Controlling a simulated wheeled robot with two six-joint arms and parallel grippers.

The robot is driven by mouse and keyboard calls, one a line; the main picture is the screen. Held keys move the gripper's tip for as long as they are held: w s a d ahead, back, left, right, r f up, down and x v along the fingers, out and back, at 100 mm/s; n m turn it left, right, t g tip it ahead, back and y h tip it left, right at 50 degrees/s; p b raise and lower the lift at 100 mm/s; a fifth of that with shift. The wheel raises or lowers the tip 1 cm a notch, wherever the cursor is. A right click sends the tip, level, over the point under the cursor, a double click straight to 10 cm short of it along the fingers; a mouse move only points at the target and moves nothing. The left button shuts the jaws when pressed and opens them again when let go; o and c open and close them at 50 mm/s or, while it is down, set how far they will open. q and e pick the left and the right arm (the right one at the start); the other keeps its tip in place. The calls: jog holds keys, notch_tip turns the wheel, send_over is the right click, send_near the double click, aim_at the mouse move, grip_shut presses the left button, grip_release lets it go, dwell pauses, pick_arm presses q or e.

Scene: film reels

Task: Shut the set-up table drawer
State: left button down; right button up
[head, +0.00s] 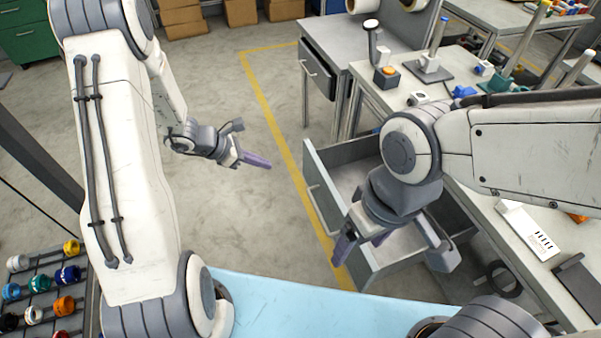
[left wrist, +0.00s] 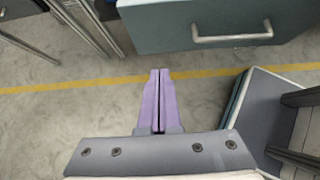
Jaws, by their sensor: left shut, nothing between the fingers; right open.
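The set-up table (head: 545,215) runs along the right of the head view. Its grey drawer (head: 322,190) is pulled well out, and its inside looks empty where I can see it. The drawer front with its bar handle (left wrist: 232,38) shows at the top of the left wrist view. My left gripper (head: 268,163) is shut and empty, left of the drawer front and apart from it, with its purple fingers (left wrist: 160,75) directed towards the drawer side. My right gripper (head: 362,243) is open above the near part of the drawer and hides some of it; I cannot tell whether it touches.
Another bench with a shut drawer (head: 318,70) stands behind. Small tools and posts crowd the set-up table top. A rack of coloured reels (head: 40,285) is at lower left. The floor left of the drawer is clear, crossed by a yellow line (head: 265,100).

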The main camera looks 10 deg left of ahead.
pick_arm(q)
jog(key=x, duration=0.4)
jog(key=d+r+x, duration=0.1)
jog(key=x, duration=0.7)
jog(key=shift+w+d+r, duration=0.25)
jog(key=shift+w+r, duration=0.05)
jog(key=shift+w+d, duration=0.25)
jog(key=shift+d, duration=0.1)
